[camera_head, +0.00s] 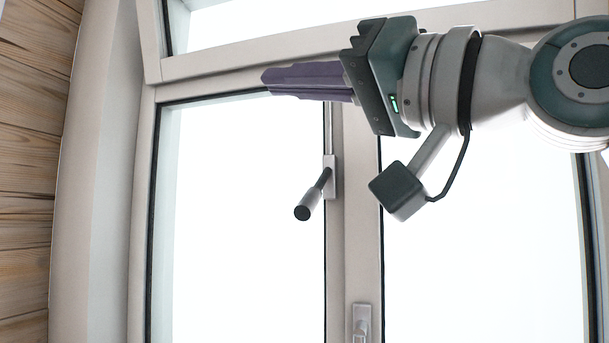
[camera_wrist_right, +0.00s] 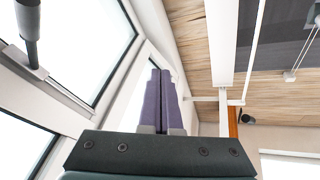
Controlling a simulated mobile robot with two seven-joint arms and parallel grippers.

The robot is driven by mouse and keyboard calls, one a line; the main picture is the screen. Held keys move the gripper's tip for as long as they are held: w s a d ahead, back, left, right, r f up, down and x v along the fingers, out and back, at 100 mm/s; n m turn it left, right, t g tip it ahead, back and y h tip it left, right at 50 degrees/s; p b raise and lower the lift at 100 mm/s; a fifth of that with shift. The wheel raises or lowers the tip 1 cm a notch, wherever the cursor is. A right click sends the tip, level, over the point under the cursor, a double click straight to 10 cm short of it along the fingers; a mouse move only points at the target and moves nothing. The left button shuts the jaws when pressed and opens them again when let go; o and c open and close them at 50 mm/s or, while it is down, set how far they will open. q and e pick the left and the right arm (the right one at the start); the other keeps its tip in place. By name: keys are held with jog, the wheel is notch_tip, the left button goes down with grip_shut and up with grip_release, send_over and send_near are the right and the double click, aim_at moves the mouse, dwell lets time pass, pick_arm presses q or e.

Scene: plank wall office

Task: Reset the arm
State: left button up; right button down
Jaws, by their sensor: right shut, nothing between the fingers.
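My right arm comes in from the right in the head view. My right gripper (camera_head: 266,79) points left in front of the window, with its purple fingers together and nothing between them. In the right wrist view the fingers of the right gripper (camera_wrist_right: 161,75) lie side by side, pointing up the picture. My left gripper is not in view.
A white-framed window (camera_head: 352,240) fills most of the head view. A window handle (camera_head: 312,195) juts out below my right gripper, apart from it. A second handle (camera_head: 361,322) sits lower on the frame. A plank wall (camera_head: 30,170) stands at the left.

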jog(key=d+f+m+h, duration=0.25)
jog(key=f+h, duration=0.35)
jog(key=f, duration=1.2)
jog(key=s+d+f+g+h, duration=0.35)
jog(key=s+d+f, duration=0.3)
jog(key=f, duration=0.45)
jog(key=s+d+f+g+h, duration=0.3)
jog(key=s+d+f+h, duration=0.15)
jog(key=s+f, duration=0.45)
jog(key=s+d+f+g+h, duration=0.25)
jog(key=s+d+f, duration=0.35)
jog(key=s, duration=0.3)
notch_tip(320, 180, up, 16)
jog(key=p, duration=1.5)
jog(key=shift+s+f+m, duration=0.15)
jog(key=shift+f+m, duration=0.1)
jog(key=shift+m, duration=0.1)
